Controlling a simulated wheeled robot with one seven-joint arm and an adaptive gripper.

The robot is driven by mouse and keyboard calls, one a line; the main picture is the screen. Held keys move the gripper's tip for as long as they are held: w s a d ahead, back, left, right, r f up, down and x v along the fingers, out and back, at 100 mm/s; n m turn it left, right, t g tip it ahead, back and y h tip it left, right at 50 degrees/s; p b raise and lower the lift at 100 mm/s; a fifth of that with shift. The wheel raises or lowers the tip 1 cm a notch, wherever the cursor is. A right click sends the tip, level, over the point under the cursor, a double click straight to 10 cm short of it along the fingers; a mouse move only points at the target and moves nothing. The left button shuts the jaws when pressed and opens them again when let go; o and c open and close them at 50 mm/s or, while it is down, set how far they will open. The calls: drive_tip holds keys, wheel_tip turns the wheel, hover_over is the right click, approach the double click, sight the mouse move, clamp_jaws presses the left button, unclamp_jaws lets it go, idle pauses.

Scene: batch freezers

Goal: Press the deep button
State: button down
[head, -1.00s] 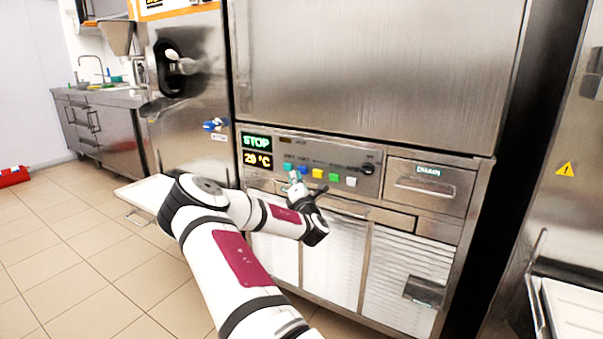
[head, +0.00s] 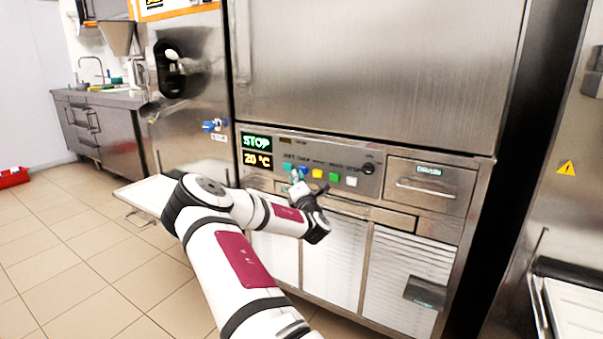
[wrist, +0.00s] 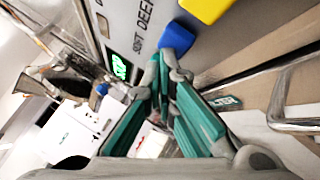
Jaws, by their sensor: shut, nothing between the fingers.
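The deep button is the blue button (head: 303,171), second from the left in a row on the freezer's control panel. In the wrist view the blue button (wrist: 176,38) is large, near the printed DEEP label. My gripper (head: 297,179) is shut and empty at the panel, just below and left of the blue button. In the wrist view my fingertips (wrist: 162,62) are close beneath the blue button; I cannot tell whether they touch it.
A teal button (head: 287,167) is left of the blue one. A yellow button (head: 318,173), a green button (head: 334,177) and a white button (head: 351,182) are to the right, under a black knob (head: 367,168). The display (head: 257,150) reads STOP and 20 °C. A drawer handle (head: 425,187) sticks out.

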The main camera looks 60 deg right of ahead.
drive_tip(key=shift+d, duration=0.3)
drive_tip(key=shift+a, duration=0.1)
idle(0.4)
drive_tip(key=shift+s+a, duration=0.1)
drive_tip(key=shift+a, duration=0.75)
drive_tip(key=shift+a, duration=0.1)
drive_tip(key=shift+s+a+b, duration=0.2)
drive_tip(key=shift+a+b, duration=0.2)
drive_tip(key=shift+a, duration=2)
